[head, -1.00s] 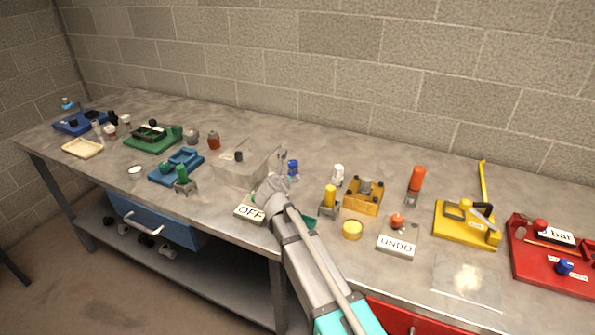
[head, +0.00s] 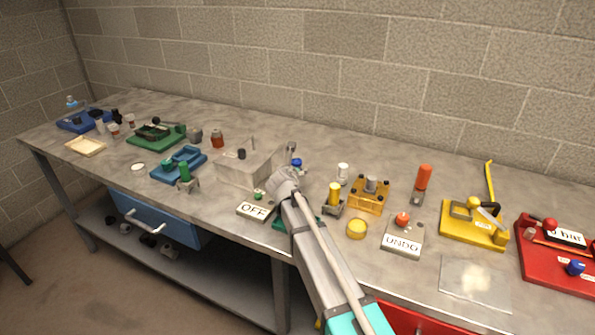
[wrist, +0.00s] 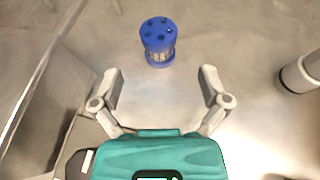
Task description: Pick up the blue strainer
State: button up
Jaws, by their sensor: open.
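The blue strainer (wrist: 158,40) stands upright on the grey table, with dark holes in its blue top and a paler band below. In the head view only a bit of the strainer (head: 297,162) shows behind the end of my arm. My gripper (wrist: 163,84) is open and empty, its two fingers spread wide. The strainer is ahead of the fingertips, roughly centred between them and apart from both. In the head view the gripper's fingers are mostly hidden by the arm.
A clear box (head: 232,172) stands close on the left, its edge also in the wrist view (wrist: 42,80). A white cylinder (head: 343,172) stands to the right, also in the wrist view (wrist: 300,74). An OFF block (head: 256,209) and an orange fixture (head: 368,195) are nearby.

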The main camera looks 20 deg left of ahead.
aim_at(297, 165)
jog(key=shift+x, duration=0.75)
jog(key=b+x, duration=0.2)
jog(key=x, duration=0.2)
jog(key=shift+w+a+f, duration=0.1)
jog(key=shift+f, duration=0.05)
jog(key=shift+w+f, duration=0.15)
jog(key=shift+w, duration=0.3)
jog(key=c, duration=1.3)
jog(key=shift+r, duration=0.2)
